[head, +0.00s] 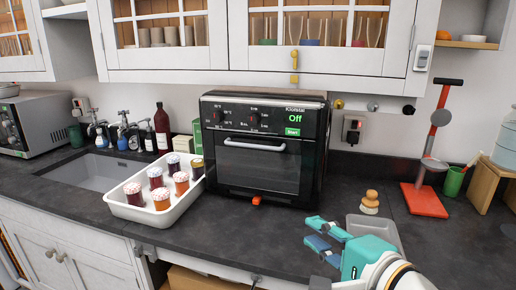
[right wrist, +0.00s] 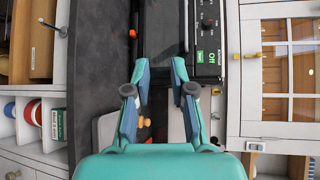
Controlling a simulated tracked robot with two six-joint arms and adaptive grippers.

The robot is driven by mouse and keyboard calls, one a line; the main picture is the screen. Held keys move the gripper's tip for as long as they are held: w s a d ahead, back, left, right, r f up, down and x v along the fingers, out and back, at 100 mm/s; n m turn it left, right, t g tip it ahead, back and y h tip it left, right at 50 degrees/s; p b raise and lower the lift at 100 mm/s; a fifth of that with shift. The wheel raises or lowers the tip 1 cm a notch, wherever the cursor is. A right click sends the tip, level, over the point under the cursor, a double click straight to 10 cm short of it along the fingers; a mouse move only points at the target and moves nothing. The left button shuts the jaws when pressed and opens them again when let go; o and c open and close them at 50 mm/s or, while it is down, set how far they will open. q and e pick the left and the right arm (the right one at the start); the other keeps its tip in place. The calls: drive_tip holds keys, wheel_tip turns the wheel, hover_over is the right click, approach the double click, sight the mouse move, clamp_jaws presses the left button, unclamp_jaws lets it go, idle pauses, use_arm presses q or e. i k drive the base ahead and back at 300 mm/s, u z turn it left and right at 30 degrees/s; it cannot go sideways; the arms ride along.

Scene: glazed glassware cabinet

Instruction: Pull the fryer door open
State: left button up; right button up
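The fryer (head: 212,130) is a black box oven on the dark counter. Its glass door (head: 262,170) is shut, with a silver bar handle (head: 255,145) across the top. The green display reads "Off". My right gripper (head: 322,234) is open and empty, to the right of and in front of the fryer, apart from the handle. In the right wrist view the open fingers (right wrist: 160,92) frame the counter and wall, with the fryer's control panel (right wrist: 208,25) beyond them. My left gripper is not in view.
A grey tray (head: 390,226) and a small wooden-topped object (head: 370,203) lie near my right gripper. Wall cabinets (head: 340,60) hang above. The counter directly before the door is mostly clear.

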sight(269, 166)
drive_tip(key=z, duration=0.05)
drive_tip(key=i, duration=0.85)
drive_tip(key=u, duration=0.1)
